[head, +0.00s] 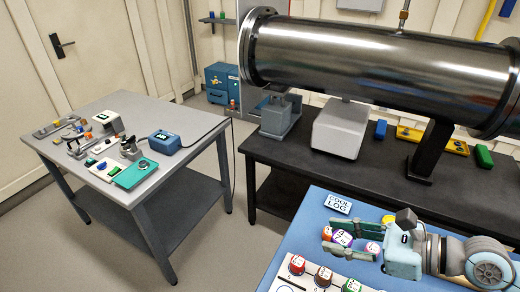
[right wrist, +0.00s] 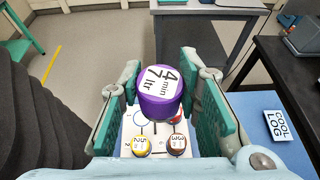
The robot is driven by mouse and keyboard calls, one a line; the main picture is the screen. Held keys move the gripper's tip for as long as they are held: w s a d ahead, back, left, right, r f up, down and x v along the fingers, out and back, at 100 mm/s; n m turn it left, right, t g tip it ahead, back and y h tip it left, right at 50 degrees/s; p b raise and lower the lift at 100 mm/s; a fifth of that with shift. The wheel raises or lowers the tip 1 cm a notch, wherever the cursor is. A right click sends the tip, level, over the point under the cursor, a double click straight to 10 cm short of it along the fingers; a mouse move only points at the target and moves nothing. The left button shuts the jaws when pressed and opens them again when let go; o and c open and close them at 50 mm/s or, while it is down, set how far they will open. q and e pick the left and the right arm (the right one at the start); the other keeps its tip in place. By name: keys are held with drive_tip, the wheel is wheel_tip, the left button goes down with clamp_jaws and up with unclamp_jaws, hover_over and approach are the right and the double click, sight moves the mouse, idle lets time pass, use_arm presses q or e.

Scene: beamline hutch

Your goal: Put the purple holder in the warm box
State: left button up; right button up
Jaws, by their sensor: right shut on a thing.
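The purple holder (right wrist: 160,93) has a white label reading "4 min 7 ltr" and sits between the two fingers of my right gripper (right wrist: 160,105) in the right wrist view. In the head view the right gripper (head: 338,236) reaches in from the right, with the purple holder (head: 342,238) between its fingertips, above the blue table. The gripper is shut on it. The holder partly hides the white board (right wrist: 128,128) below. I cannot tell which thing is the warm box; no such label is readable. My left gripper is not in view.
Red (head: 297,264), brown (head: 323,277) and green (head: 352,286) holders stand on the white board. A "COOL LOG" sign (head: 338,203) lies on the blue table. Behind are a black bench (head: 300,158) under a large steel cylinder, a cluttered grey table (head: 130,105) and a blue cabinet (head: 222,80).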

wheel_tip(320, 180, up, 6)
drive_tip(key=w+t+p, duration=0.1)
drive_tip(key=w+p, duration=0.1)
drive_tip(key=w, duration=0.1)
drive_tip(key=n+g+y+p, duration=0.2)
drive_tip(key=n+g, duration=0.3)
drive_tip(key=g, duration=0.1)
hover_over(285, 289)
drive_tip(key=s, duration=0.2)
wheel_tip(285, 289, down, 8)
drive_tip(key=shift+w, duration=0.25)
drive_tip(key=shift+a+f, duration=0.15)
wheel_tip(285, 289, down, 20)
drive_tip(key=shift+r+b, duration=0.15)
drive_tip(key=shift+b, duration=0.75)
drive_tip(key=shift+r, duration=0.1)
